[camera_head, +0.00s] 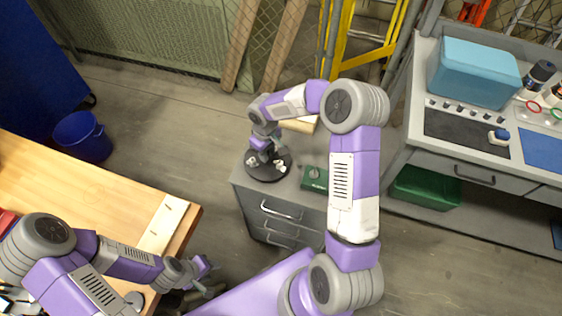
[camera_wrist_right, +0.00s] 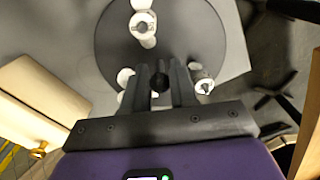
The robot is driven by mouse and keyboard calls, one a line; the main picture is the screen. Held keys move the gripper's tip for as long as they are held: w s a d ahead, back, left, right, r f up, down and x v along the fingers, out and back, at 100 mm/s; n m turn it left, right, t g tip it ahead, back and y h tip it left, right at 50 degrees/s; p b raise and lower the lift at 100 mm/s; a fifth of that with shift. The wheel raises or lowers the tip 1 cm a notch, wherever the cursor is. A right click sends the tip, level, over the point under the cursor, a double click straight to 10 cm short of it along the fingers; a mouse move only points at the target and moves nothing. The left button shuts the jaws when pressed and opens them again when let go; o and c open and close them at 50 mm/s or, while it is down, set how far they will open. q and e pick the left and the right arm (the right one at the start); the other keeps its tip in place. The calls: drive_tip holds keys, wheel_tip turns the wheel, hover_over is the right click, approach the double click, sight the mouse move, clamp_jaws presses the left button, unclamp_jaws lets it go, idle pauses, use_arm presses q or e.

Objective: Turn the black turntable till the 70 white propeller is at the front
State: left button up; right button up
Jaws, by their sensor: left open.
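The black turntable (camera_head: 268,176) is a round dark disc on top of a grey drawer cabinet. It also fills the upper middle of the right wrist view (camera_wrist_right: 195,35). Small white propellers stand on it: one at the top (camera_wrist_right: 143,24), one at the right (camera_wrist_right: 203,80), and one at the left (camera_wrist_right: 124,78), partly hidden by a finger. I cannot read any number on them. My right gripper (camera_wrist_right: 160,88) is over the disc, its fingers on either side of a dark round knob (camera_wrist_right: 160,82); whether they grip it is unclear. My left gripper (camera_head: 208,270) is open and empty beside the wooden table.
A green box (camera_head: 314,180) lies on the grey cabinet (camera_head: 250,205), right of the turntable. The wooden table (camera_head: 90,190) is at the left, with a blue bucket (camera_head: 82,136) behind it. A grey workbench (camera_head: 430,160) with a blue box (camera_head: 475,72) stands at the right.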

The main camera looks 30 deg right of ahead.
clamp_jaws()
drive_tip(key=shift+n+p, duration=0.65)
drive_tip(key=shift+n, duration=1.05)
drive_tip(key=shift+n+p, duration=0.3)
drive_tip(key=shift+n+p, duration=0.7)
drive_tip(key=shift+n, duration=0.8)
drive_tip(key=shift+n+p, duration=0.8)
drive_tip(key=shift+n, duration=0.9)
